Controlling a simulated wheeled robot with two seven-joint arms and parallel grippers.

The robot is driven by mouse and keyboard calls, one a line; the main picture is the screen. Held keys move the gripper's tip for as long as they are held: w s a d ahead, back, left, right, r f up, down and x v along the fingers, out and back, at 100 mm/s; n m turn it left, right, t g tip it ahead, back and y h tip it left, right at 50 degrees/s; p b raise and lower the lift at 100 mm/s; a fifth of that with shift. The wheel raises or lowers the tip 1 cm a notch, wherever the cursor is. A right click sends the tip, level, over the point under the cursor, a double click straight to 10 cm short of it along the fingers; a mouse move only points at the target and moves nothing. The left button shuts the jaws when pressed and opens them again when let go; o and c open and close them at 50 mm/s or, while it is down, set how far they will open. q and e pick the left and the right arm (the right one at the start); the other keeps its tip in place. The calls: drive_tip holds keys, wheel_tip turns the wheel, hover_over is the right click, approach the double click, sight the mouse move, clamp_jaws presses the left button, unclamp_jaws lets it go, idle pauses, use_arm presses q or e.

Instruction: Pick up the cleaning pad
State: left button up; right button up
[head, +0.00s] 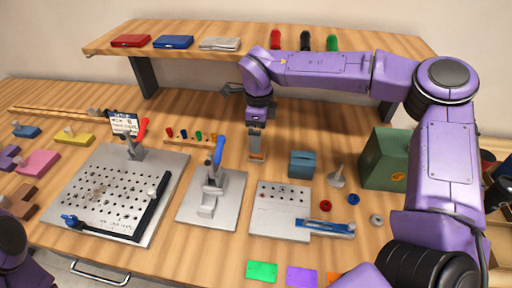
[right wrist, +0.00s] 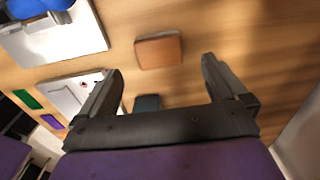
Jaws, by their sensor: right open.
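A small brown, flat block, likely the cleaning pad (head: 257,156), lies on the wooden bench below my right gripper. It also shows in the right wrist view as a brown rectangle (right wrist: 158,51), ahead of the fingertips and roughly midway between them. My right gripper (head: 256,133) points down above it in the head view. In the right wrist view the right gripper (right wrist: 163,68) has its fingers wide apart with nothing between them. Part of my left arm shows at the lower left edge of the head view; its gripper is out of view.
A blue-handled clamp plate (head: 228,205) is left of the block, and a small blue box (head: 302,164) is to its right. A perforated plate (head: 283,200) lies in front. A green box (head: 385,160) stands farther right. A raised shelf (head: 220,62) spans the back.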

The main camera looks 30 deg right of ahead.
sight(258, 158)
drive_tip(key=f, duration=0.3)
drive_tip(key=a+f+p, duration=0.1)
drive_tip(key=f, duration=0.1)
drive_tip(key=shift+w+f, duration=0.2)
drive_tip(key=shift+w, duration=0.1)
drive_tip(key=shift+d+f, duration=0.1)
drive_tip(key=shift+f, duration=0.35)
drive_tip(key=shift+s, duration=0.1)
drive_tip(key=c, duration=1.1)
